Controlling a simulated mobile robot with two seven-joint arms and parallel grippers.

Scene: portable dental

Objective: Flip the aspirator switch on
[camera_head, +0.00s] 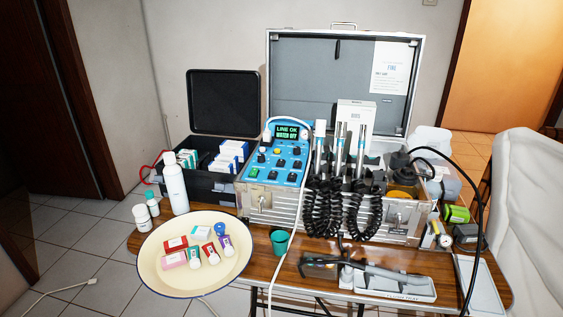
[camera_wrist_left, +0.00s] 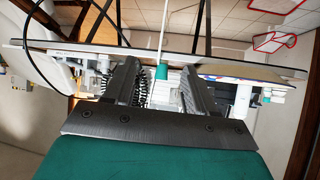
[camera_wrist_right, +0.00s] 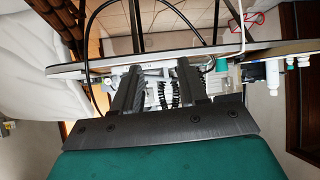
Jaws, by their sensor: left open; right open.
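The blue control panel (camera_head: 271,178) is on the front left of the metal dental case (camera_head: 310,208), in the head view. Its small display (camera_head: 287,131) shows green text that reads like "LINE OK" and "WATER OFF". Several dark, yellow and green knobs or switches sit on the panel; their labels are too small to read, so I cannot tell which is the aspirator switch or its position. My left gripper (camera_wrist_left: 160,72) is open and empty in the left wrist view, facing the table edge. My right gripper (camera_wrist_right: 158,78) is also open and empty. Neither shows in the head view.
Handpieces with coiled black hoses (camera_head: 325,215) stand right of the panel. A white cable runs over the panel's right side. A cream tray (camera_head: 160,270), green cup (camera_head: 280,242), white bottle (camera_head: 175,188) and instrument tray (camera_head: 395,285) crowd the wooden table (camera_head: 320,248). A white chair stands right.

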